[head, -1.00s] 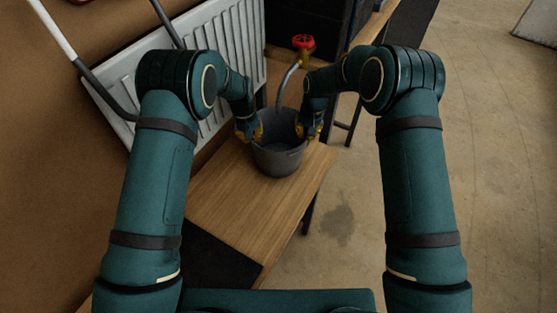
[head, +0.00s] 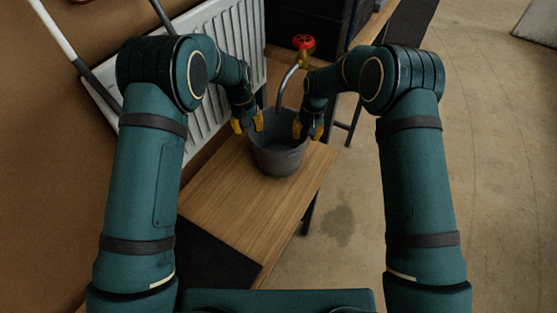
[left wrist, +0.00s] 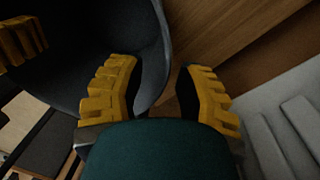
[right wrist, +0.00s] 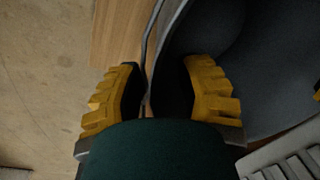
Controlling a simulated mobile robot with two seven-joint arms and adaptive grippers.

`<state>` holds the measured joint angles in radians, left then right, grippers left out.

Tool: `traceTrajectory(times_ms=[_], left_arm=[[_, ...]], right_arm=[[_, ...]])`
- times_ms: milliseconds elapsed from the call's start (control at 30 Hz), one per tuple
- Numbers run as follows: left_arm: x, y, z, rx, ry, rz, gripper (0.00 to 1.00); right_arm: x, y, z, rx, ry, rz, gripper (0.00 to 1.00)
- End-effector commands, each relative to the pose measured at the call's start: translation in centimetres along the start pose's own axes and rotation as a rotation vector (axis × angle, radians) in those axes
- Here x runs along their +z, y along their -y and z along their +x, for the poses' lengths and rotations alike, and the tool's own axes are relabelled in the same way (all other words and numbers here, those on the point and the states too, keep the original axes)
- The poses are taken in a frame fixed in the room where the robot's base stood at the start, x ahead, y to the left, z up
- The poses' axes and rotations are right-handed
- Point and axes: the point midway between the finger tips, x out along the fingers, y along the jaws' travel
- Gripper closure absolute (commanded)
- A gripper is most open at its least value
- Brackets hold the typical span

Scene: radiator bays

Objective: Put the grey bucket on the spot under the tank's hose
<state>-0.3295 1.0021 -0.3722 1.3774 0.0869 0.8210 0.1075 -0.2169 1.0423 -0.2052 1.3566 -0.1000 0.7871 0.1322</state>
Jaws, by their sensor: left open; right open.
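The grey bucket (head: 279,158) stands upright on the wooden bench (head: 230,195), under the end of the grey hose (head: 284,84) that comes down from a tap with a red handwheel (head: 303,42). My left gripper (head: 247,123) is open at the bucket's left rim. In the left wrist view the bucket wall (left wrist: 150,50) shows between and beside its yellow fingers (left wrist: 160,90). My right gripper (head: 309,131) is open at the right rim. In the right wrist view its fingers (right wrist: 160,90) stand either side of the bucket's rim (right wrist: 160,50). The spot under the bucket is hidden.
A white radiator (head: 215,50) leans along the wall left of the bench. A dark tank (head: 310,20) stands behind the bucket. The front of the bench is clear, with a black mat (head: 215,262) nearest me. Open concrete floor (head: 480,180) lies to the right.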

Motion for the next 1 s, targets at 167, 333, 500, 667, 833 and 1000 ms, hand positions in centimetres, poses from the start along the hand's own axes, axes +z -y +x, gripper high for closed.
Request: traceTrajectory(times_ms=[167, 333, 500, 667, 833, 1000], left_arm=[[-0.1, 0.0, -3.7, 0.001, -0.003, 0.001, 0.66], [0.0, 0.0, -6.0, 0.001, -0.001, 0.000, 0.66], [0.0, 0.0, -6.9, 0.000, 0.000, 0.000, 0.66], [0.0, 0.0, -7.0, 0.000, 0.001, 0.000, 0.66], [0.0, 0.0, -7.0, 0.000, 0.001, 0.000, 0.66], [0.0, 0.0, -7.0, 0.000, 0.001, 0.000, 0.66]], right_arm=[[0.0, 0.0, 0.0, 0.000, 0.000, 0.000, 0.66], [0.0, 0.0, 0.0, 0.000, 0.000, 0.000, 0.66], [0.0, 0.0, -0.2, 0.000, 0.000, 0.000, 0.66], [-0.1, 0.0, -2.0, -0.001, -0.004, 0.000, 0.66], [-0.1, 0.0, -5.4, -0.001, -0.004, 0.000, 0.66], [-0.1, 0.0, -8.7, -0.001, -0.003, 0.000, 0.66]])
